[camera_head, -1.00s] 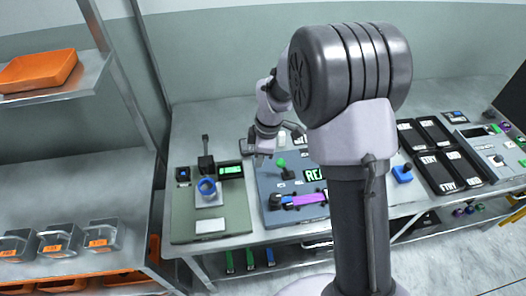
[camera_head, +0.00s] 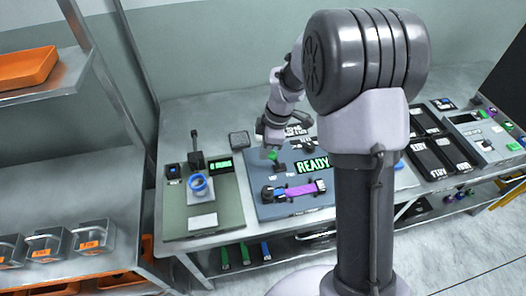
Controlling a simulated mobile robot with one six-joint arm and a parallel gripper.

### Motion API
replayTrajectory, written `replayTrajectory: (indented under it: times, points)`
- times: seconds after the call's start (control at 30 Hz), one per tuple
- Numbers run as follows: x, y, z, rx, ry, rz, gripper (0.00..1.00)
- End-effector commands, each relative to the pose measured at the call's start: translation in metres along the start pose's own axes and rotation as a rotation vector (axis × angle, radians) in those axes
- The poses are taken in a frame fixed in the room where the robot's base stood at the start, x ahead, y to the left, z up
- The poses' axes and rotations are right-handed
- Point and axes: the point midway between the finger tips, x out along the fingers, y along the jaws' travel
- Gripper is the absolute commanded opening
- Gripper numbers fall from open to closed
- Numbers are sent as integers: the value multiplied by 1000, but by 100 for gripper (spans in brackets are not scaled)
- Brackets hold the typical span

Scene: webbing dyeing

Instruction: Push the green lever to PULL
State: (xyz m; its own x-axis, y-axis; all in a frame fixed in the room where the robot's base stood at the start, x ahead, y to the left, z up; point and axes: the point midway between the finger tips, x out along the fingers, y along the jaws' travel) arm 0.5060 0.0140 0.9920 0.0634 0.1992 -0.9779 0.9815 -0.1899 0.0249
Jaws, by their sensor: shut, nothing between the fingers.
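The green lever (camera_head: 272,155) stands upright on the blue-grey panel (camera_head: 262,206), left of the lit READY display. Small labels lie at its base, too small to read here. My gripper (camera_head: 268,146) is at the lever's knob, just above and slightly left of it in the head view. It looks shut and empty. I cannot tell whether it touches the knob. My arm covers part of the panel behind the lever.
The READY display (camera_head: 313,165) glows green. A purple and blue webbing piece (camera_head: 300,191) lies in front of the lever. A green station (camera_head: 228,218) with a blue ring (camera_head: 199,185) is to the left. Black trays (camera_head: 432,155) stand right of my arm.

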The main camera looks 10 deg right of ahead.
Motion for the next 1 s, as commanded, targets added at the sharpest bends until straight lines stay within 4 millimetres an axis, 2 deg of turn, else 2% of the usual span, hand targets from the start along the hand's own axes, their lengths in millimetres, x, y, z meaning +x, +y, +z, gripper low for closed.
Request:
replayTrajectory:
  times: [0.33, 0.6, 1.0]
  points:
    - [-12, 6, 23, 19, 218, -38, 0]
    - [-21, 10, 45, 15, 212, -39, 0]
    - [-24, 14, 69, 13, 210, -38, 0]
